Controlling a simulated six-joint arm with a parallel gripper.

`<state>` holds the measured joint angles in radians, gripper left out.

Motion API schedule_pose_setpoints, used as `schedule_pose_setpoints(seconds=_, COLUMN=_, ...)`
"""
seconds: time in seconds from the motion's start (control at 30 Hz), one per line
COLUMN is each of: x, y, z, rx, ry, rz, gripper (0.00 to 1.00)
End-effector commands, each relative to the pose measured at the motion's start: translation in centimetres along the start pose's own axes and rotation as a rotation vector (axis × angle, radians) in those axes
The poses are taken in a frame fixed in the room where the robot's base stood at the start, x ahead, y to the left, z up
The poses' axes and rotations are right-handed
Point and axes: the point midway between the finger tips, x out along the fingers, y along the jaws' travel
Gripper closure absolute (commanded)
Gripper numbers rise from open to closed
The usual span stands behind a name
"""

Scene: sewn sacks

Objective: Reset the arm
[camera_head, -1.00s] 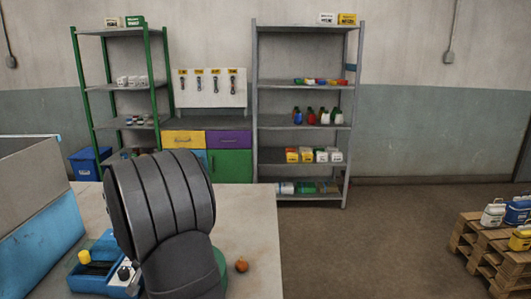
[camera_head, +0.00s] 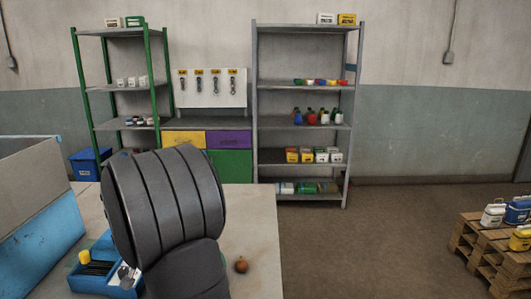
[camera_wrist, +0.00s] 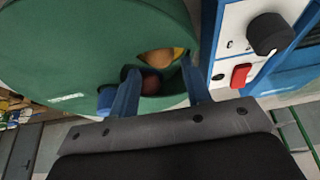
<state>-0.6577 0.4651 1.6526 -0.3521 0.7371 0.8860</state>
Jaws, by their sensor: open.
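My gripper (camera_wrist: 160,85) shows in the wrist view with its two blue fingers apart. It is open, and I see nothing clamped between the fingers. The fingers point at a large green round body (camera_wrist: 85,45) with an opening in it. In or behind the opening are an orange round thing (camera_wrist: 157,60), a dark red round thing (camera_wrist: 150,84) and a bit of yellow. I cannot tell whether the fingers touch any of these. In the head view my dark arm hides the gripper and most of what lies behind it.
A blue and white device with a black knob (camera_wrist: 268,34) and red switch (camera_wrist: 241,75) is close right of the fingers. On the table (camera_head: 258,225) a brown-orange round thing (camera_head: 241,264) lies right of my arm. A large blue-grey box (camera_head: 40,225) stands left. Shelves (camera_head: 300,90) are behind.

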Motion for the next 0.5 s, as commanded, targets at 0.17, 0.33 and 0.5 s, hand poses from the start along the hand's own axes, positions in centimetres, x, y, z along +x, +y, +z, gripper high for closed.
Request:
schedule_pose_setpoints(seconds=0.17, x=3.5, y=0.0, z=0.1, rx=-0.001, ry=-0.003, rz=0.002, gripper=0.56)
schedule_pose_setpoints(seconds=0.33, x=1.4, y=-0.1, z=-1.1, rx=0.002, ry=0.005, rz=-0.004, gripper=0.56)
schedule_pose_setpoints(seconds=0.5, x=-1.8, y=-0.1, z=-2.4, rx=0.001, ry=0.004, rz=-0.004, gripper=0.56)
